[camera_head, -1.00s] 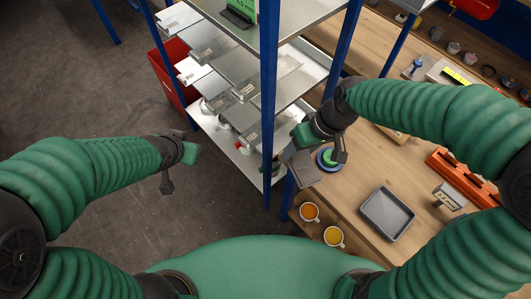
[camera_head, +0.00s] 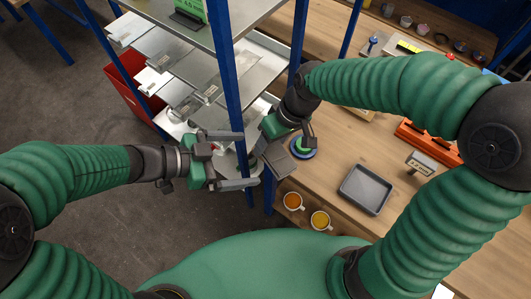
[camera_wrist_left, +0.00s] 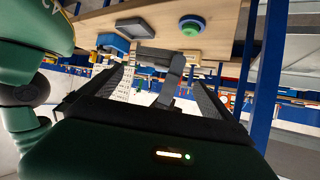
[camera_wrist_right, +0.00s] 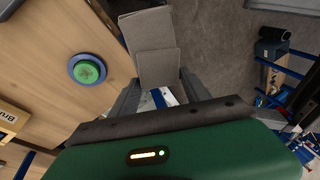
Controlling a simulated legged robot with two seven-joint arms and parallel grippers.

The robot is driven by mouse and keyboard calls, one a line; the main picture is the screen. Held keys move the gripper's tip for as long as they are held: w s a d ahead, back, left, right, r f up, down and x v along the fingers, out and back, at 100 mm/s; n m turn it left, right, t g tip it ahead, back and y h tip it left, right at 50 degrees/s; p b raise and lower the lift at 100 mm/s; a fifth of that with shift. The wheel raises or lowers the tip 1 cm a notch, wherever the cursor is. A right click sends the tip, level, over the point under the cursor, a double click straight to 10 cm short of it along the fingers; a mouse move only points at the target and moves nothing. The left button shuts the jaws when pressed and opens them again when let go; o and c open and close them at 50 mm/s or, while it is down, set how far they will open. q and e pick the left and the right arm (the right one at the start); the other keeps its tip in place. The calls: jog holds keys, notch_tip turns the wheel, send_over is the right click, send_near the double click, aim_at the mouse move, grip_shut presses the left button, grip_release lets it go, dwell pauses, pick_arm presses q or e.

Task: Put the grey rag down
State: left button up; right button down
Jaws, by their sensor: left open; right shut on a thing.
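The grey rag (camera_head: 277,161) is a flat, folded piece held in my right gripper (camera_head: 290,137), beside the table's left edge. In the right wrist view the rag (camera_wrist_right: 155,45) extends out beyond the shut jaws. My left gripper (camera_head: 243,160) is open, its two fingers spread and pointing right at the rag, in front of the rack post. In the left wrist view a grey angled shape (camera_wrist_left: 170,75) lies between or beyond the open fingers; I cannot tell whether it is touched.
A blue-and-green round button (camera_head: 302,147) and a grey tray (camera_head: 366,189) are on the wooden table (camera_head: 335,160). Two cups (camera_head: 320,220) are near its front edge. A blue rack post (camera_head: 230,90) and metal shelves stand close to both grippers.

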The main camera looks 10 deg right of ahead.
aim_at(273, 156)
pick_arm(q)
jog(key=x, duration=0.9)
jog(key=shift+w+d+f, duration=0.1)
jog(key=shift+d, duration=0.2)
pick_arm(e)
jog(key=shift+d, duration=0.1)
pick_arm(q)
jog(key=shift+a, duration=0.1)
jog(key=shift+c, duration=1)
jog(key=shift+w, duration=0.1)
jog(key=c, duration=0.7)
jog(key=shift+c, duration=0.7)
pick_arm(e)
jog(key=shift+c, duration=2.1)
grip_release()
